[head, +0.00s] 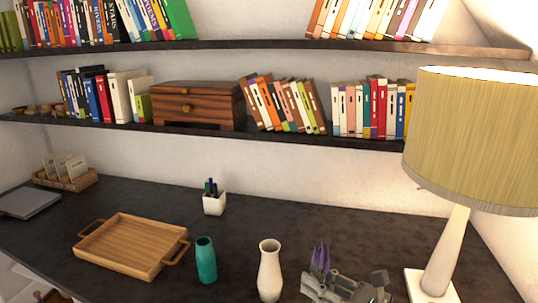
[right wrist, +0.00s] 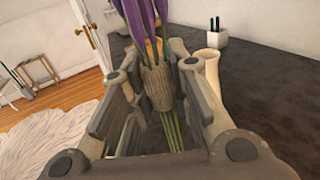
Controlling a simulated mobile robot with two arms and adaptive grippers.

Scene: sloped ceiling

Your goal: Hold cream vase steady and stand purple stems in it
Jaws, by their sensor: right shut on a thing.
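The cream vase (head: 270,272) stands upright on the dark desk, near the front middle in the head view. It also shows behind my gripper's right finger in the right wrist view (right wrist: 212,65). The purple stems (head: 319,259) are a bundle with purple heads, a tan wrapped band and green stalks below. My right gripper (head: 322,284) is shut on the bundle at its band (right wrist: 157,90), just right of the vase and apart from it. The stalks' lower ends are hidden in the head view. My left gripper is not in view.
A teal vase (head: 206,261) stands left of the cream vase, with a wooden tray (head: 130,246) further left. A white pen cup (head: 214,204) is behind. A lamp (head: 444,255) stands close on the right. Loaded shelves (head: 210,129) overhang the back. Desk behind the cream vase is clear.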

